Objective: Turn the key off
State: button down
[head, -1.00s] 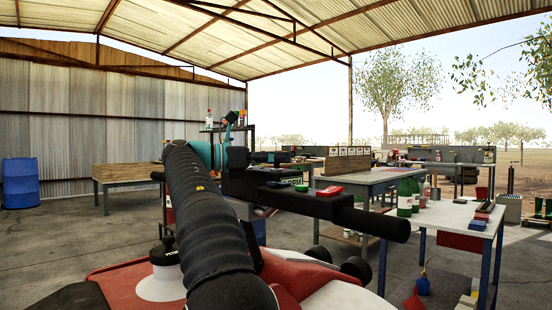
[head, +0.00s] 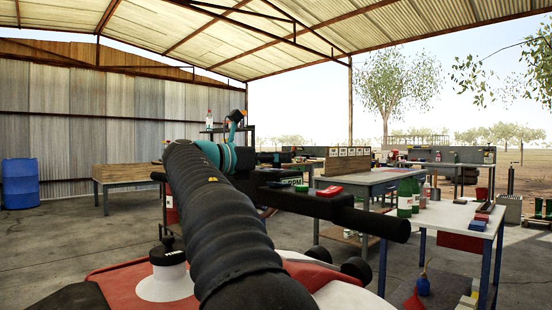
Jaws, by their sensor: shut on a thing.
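No key or key switch can be made out in the head view. My arm reaches forward from the bottom centre, and its black sleeve and teal joint (head: 226,156) cover the middle of the view. My gripper cannot be made out; the end of the arm is hidden behind its own links. What the gripper touches or holds is hidden too.
A white-topped table (head: 452,217) at the right carries green bottles (head: 405,196) and small items. A grey workbench (head: 378,178) stands behind it. A wooden bench (head: 128,174) and a blue barrel (head: 20,183) are at the left. Concrete floor is open between them.

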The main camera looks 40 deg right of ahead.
jog(key=shift+n+t, duration=1)
jog(key=shift+t, duration=0.5)
jog(key=c, duration=0.8)
grip_release()
jog(key=s+a, duration=0.1)
jog(key=a, duration=1.1)
jog(key=shift+s, duration=0.1)
